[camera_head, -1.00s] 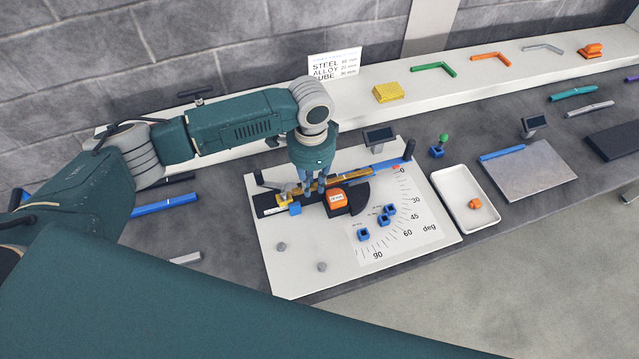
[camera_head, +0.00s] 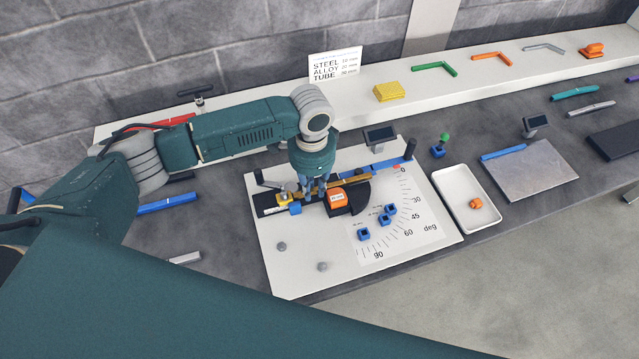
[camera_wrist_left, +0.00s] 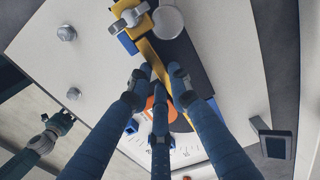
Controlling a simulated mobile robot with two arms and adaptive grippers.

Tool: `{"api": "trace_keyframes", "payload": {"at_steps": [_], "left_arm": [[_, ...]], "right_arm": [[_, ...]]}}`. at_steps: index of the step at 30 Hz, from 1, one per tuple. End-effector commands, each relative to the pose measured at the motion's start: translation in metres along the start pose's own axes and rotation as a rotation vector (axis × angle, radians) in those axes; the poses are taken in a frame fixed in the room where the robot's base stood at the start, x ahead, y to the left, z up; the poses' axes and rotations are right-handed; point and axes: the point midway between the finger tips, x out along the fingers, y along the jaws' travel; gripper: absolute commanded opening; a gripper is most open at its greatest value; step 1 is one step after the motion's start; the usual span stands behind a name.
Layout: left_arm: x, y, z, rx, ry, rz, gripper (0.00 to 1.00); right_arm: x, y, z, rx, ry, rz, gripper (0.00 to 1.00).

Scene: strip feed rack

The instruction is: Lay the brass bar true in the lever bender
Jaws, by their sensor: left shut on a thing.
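The brass bar (camera_head: 351,181) lies along the lever bender (camera_head: 280,262), between the yellow clamp (camera_head: 285,198) and the blue lever (camera_head: 388,164), beside the orange-labelled black former (camera_head: 338,201). My left gripper (camera_head: 318,191) comes down over it from above and is shut on it. In the left wrist view the bar (camera_wrist_left: 152,55) runs from under the clamp (camera_wrist_left: 131,20) to my fingertips (camera_wrist_left: 158,82). The fingers hide part of the bar, so I cannot tell whether it is fully seated. A teal hand, seemingly my right gripper (camera_wrist_left: 60,124), shows small at the left there.
Small blue blocks (camera_head: 384,220) stand on the angle scale. A white tray (camera_head: 445,176) with an orange piece (camera_head: 476,204) is to the right, with a grey plate (camera_head: 535,178) beyond. A small screen (camera_head: 380,138) stands behind the bender.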

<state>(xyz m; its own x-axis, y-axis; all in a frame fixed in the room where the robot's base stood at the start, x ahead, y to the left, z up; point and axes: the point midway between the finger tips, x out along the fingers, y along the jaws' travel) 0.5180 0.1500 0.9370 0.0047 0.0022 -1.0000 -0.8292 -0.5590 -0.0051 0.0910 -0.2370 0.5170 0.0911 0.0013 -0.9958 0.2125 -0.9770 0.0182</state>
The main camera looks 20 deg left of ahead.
Motion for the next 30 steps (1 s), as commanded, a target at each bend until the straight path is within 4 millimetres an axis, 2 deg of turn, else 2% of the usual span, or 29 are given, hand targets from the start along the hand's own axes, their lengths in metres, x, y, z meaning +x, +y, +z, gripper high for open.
{"api": "trace_keyframes", "payload": {"at_steps": [11,12,15,25,30], "left_arm": [[0.009,0.0,-0.001,-0.001,0.002,0.0,0.0],[0.009,0.0,-0.001,-0.001,0.002,0.0,0.23],[0.009,0.0,-0.001,0.0,0.002,0.0,0.41],[0.008,0.001,0.0,0.0,0.0,0.001,0.41],[-0.011,-0.001,-0.001,-0.001,0.004,-0.001,0.41]], "right_arm": [[0.003,0.0,0.0,0.0,0.0,0.0,0.4],[0.002,-0.001,0.0,0.0,0.0,-0.001,0.4],[0.002,-0.001,0.0,0.0,0.0,-0.001,0.4],[0.003,-0.003,0.0,-0.001,0.0,-0.004,0.4],[0.002,-0.002,0.0,-0.001,0.0,-0.003,0.4]]}}
